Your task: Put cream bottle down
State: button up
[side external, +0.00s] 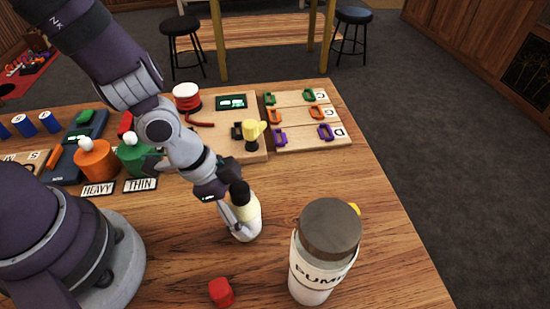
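The cream bottle (251,212), with a dark cap, is near the middle of the wooden table, a little left of the large jar. My gripper (240,222) reaches down to it from the upper left, and its fingers are shut around the bottle's body. The fingers hide part of the bottle. The bottle looks close to upright. I cannot tell whether its base touches the table (185,235) or hangs just above it.
A large "PUMI..." jar (318,278) with a brown lid stands at the front right, and a red block (221,292) lies at the front. Orange (97,163) and green (134,158) bottles stand behind "HEAVY" and "THIN" labels. A wooden board (308,118) with coloured pieces lies at the back.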

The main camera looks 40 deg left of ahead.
jog(key=o, duration=0.3)
jog(key=shift+a+r, duration=0.1)
jog(key=shift+r, duration=0.5)
jog(key=s+a+r+n+t+y, duration=0.2)
jog(key=s+a+r+n+y, duration=0.1)
jog(key=a+r+n, duration=0.7)
jog(key=a+r, duration=0.4)
jog(key=r, duration=0.2)
jog(key=shift+s+r+n+t+y, duration=0.2)
jog(key=shift+r+n+t+y, duration=0.1)
jog(key=shift+r+n+t, duration=0.1)
